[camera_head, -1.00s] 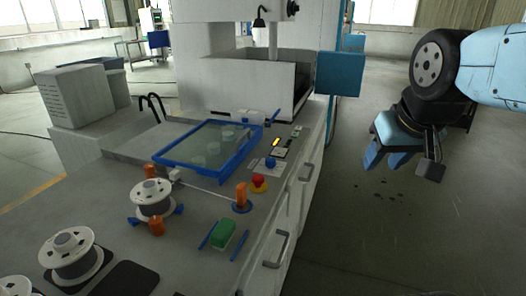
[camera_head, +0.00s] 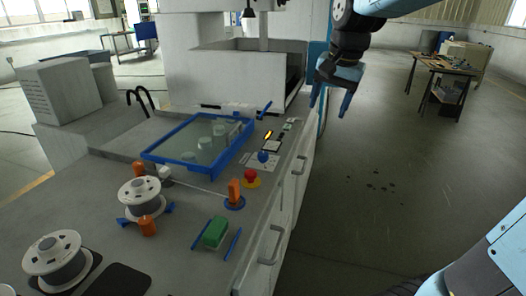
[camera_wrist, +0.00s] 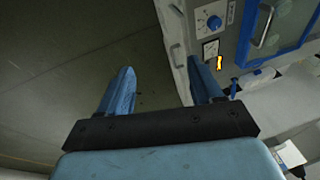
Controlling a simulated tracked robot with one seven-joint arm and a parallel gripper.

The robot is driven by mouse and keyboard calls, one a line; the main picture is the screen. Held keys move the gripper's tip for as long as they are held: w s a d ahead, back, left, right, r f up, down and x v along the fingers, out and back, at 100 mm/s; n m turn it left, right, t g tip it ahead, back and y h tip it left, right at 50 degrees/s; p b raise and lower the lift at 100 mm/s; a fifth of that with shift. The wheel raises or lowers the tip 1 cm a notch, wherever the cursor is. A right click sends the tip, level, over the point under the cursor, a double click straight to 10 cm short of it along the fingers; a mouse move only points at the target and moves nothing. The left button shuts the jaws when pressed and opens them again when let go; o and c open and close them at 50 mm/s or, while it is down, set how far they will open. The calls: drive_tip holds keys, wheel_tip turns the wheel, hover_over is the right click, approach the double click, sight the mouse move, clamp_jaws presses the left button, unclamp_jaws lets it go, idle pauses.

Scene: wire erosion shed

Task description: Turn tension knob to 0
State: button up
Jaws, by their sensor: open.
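The tension knob appears to be the small blue knob (camera_head: 263,156) on a white dial plate near the bench's right edge, behind the red button. It also shows as a blue round knob (camera_wrist: 214,22) with a pale pointer mark at the top of the wrist view. The dial's numbers are too small to read. My gripper (camera_head: 330,104) is open and empty, over the aisle to the right of the bench and beyond the knob. In the wrist view, its two blue fingers (camera_wrist: 160,72) are spread apart, touching nothing.
A red emergency button (camera_head: 251,178) and an orange post (camera_head: 235,192) stand near the knob. A blue-framed glass tray (camera_head: 200,145) lies to its left, and a yellow indicator (camera_head: 268,135) glows behind. Handles (camera_head: 299,165) jut from the bench front. The aisle floor is clear.

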drive_tip(key=w+a+f+m+g, duration=0.2)
drive_tip(key=w+a+f+m, duration=0.15)
drive_tip(key=w+a, duration=0.5)
drive_tip(key=m+h, duration=0.1)
drive_tip(key=m, duration=0.1)
approach(263, 153)
drive_tip(key=shift+g, duration=0.4)
drive_tip(key=f, duration=0.9)
drive_tip(key=shift+w, duration=0.3)
drive_tip(key=shift+c, duration=0.4)
drive_tip(key=shift+r, duration=0.1)
drive_tip(key=c, duration=1)
